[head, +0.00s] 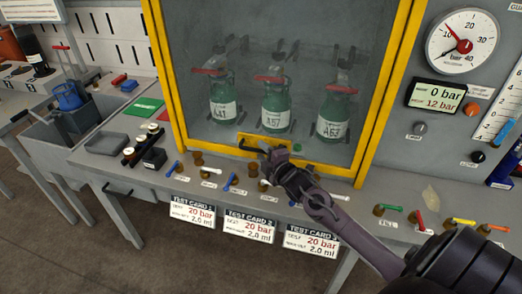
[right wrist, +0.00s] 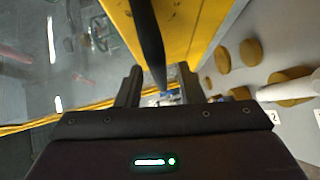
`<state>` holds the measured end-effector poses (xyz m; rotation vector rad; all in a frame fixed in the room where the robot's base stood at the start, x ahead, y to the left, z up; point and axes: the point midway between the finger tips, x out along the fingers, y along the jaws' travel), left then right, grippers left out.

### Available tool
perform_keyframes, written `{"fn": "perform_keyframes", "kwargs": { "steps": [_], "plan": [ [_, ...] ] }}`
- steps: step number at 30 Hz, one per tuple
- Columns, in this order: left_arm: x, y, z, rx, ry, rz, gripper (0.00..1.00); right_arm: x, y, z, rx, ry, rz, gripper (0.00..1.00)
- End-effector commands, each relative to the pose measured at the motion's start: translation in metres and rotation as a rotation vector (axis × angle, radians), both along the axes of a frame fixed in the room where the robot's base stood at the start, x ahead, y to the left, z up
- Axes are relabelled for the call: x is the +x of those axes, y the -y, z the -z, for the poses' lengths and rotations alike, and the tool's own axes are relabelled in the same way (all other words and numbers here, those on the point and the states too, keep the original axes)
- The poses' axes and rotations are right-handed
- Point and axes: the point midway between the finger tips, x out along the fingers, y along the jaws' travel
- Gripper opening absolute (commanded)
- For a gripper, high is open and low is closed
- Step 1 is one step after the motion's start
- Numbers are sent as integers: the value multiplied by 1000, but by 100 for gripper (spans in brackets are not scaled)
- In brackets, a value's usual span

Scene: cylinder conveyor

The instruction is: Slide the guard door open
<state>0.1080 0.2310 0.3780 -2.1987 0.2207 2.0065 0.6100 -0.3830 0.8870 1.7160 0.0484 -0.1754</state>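The guard door is a clear pane in a yellow frame (head: 168,75) and stands across the front of the test bay in the head view. Three green cylinders, A41 (head: 222,100), A57 (head: 276,103) and A63 (head: 334,115), stand behind the pane. A yellow plate with a dark handle (head: 252,149) sits at the door's lower edge. My right gripper (head: 275,157) is at this handle. In the right wrist view its fingers (right wrist: 160,88) are apart, with a dark bar (right wrist: 150,45) reaching between them; I cannot tell whether they touch it. My left gripper is out of view.
Small coloured-handled valves (head: 233,182) line the bench front below the door, with test cards (head: 250,226) hanging under it. A pressure gauge (head: 463,42) and a display (head: 436,97) are on the right panel. A grey sink (head: 70,125) is at left.

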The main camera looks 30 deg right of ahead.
Motion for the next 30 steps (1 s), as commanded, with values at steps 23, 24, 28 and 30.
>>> {"fn": "perform_keyframes", "kwargs": {
  "steps": [23,24,28,30],
  "plan": [
    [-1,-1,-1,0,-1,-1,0,15,0,3,0,-3,-1,0],
    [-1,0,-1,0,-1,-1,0,15,0,3,0,-3,-1,0],
    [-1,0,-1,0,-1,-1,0,15,0,3,0,-3,-1,0],
    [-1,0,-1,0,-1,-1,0,15,0,3,0,-3,-1,0]
  ]
}}
